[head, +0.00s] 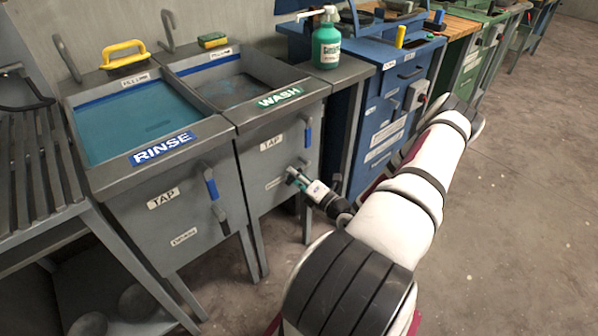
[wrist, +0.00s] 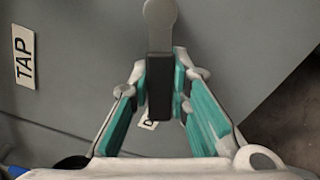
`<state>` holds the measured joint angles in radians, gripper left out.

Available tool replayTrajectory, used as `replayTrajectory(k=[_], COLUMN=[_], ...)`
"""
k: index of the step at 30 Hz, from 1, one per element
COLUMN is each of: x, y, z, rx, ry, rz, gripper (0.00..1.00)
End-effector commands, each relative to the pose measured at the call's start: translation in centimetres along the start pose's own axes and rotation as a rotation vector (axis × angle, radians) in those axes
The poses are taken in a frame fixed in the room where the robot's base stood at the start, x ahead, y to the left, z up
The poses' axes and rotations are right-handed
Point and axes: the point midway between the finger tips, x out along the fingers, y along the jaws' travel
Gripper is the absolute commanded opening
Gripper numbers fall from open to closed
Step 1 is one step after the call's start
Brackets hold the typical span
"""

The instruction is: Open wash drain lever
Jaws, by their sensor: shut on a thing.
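The wash sink (head: 243,125) is a grey metal basin with a green WASH label, right of the rinse sink in the head view. My gripper (head: 293,178) is at the lower right of its front panel. In the wrist view a lever with a grey round end and a black handle (wrist: 159,92) stands between the teal pads of my gripper (wrist: 160,85). The pads are shut on the black handle, with the lever upright in that picture. A small label behind it is mostly hidden.
The wash tap lever with a blue handle (head: 308,136) is just above my gripper. The rinse sink (head: 150,115) is to the left, with its own levers. A green soap bottle (head: 327,45) stands right of the wash sink. Blue cabinets (head: 390,110) are beyond; open floor lies right.

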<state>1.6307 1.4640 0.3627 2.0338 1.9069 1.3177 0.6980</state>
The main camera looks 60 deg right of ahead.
Motion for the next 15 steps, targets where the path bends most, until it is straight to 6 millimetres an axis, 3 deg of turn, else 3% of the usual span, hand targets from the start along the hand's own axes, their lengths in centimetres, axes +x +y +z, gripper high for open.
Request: replayTrajectory(k=[15], x=[-0.1], y=[1.9], z=[0.4], rx=[0.370], ry=[-0.001], rz=[-0.002], gripper=[0.00])
